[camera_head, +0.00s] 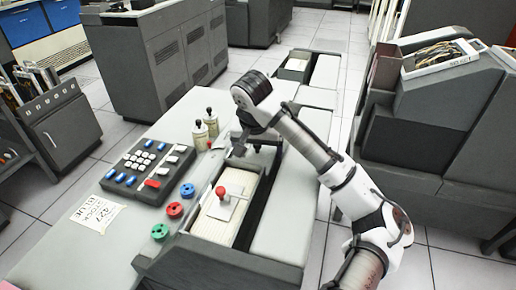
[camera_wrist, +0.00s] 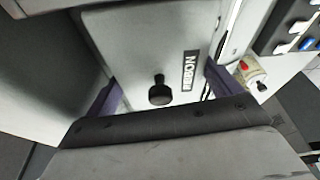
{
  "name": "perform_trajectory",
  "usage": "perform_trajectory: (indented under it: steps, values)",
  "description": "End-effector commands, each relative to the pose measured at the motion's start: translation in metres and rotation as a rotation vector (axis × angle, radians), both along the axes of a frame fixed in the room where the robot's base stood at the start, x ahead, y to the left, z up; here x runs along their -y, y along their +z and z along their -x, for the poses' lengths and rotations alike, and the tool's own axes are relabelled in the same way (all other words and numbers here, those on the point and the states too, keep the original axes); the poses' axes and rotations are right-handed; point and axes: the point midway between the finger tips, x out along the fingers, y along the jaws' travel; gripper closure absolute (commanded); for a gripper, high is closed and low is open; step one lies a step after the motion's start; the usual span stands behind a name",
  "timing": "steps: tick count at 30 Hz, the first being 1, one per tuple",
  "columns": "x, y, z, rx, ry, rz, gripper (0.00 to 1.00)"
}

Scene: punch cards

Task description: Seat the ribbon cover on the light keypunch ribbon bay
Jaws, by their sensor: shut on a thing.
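The ribbon cover (camera_wrist: 140,45) is a light grey plate with a black knob (camera_wrist: 160,93) and a RIBBON label (camera_wrist: 190,70). In the wrist view it lies between the two purplish fingers of my gripper, which is shut on it. In the head view my gripper (camera_head: 254,143) is over the light keypunch (camera_head: 284,205), just behind the card bed. The cover is mostly hidden there by the gripper. I cannot make out the ribbon bay, or whether the cover touches it.
A red-knobbed card weight (camera_head: 221,192) sits on the cards in front. Two small bottles (camera_head: 205,129), red, blue and green spools (camera_head: 187,190) and a keypad (camera_head: 149,170) are left of the card bed. A dark machine (camera_head: 430,110) stands right, beyond an aisle.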

Motion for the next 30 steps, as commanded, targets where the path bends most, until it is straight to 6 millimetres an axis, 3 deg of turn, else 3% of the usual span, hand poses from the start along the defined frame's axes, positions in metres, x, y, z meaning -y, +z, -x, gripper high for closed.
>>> perform_trajectory:
  steps: [20,21,23,30]
  values:
    - [0.0,-0.0024,0.0002,0.0,0.001,0.001,0.35]
    - [0.0,-0.0024,0.0002,0.0,0.001,0.0,0.09]
    - [0.0,-0.0024,0.0002,0.0,0.001,0.0,0.01]
    - [-0.0001,-0.0028,0.0003,-0.001,0.001,0.0,0.0]
